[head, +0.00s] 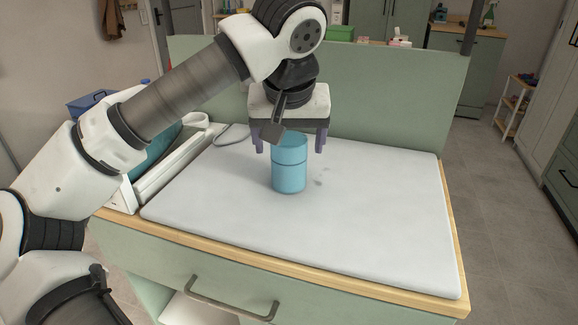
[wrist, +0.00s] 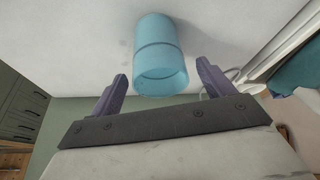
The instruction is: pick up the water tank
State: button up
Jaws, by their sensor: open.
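The water tank (head: 289,172) is a translucent blue cylinder standing upright on the white padded top of the cabinet. In the wrist view the tank (wrist: 158,50) lies ahead of my fingers, at the upper middle. My gripper (head: 290,146) is above the tank and pointing down, its two purple fingers spread to either side of the tank's upper part. In the wrist view my gripper (wrist: 160,78) is open, with a finger on each side of the tank's near end. I see no contact between the fingers and the tank. My wrist hides part of the tank's top.
The white padded top (head: 380,220) has free room to the right of the tank. A white iron-like appliance (head: 165,165) with a teal part stands at the left. A green panel (head: 390,100) rises behind the pad. A blue basket (head: 95,102) is at the far left.

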jog(key=x, duration=0.3)
jog(key=shift+f, duration=0.1)
jog(key=c, duration=1.1)
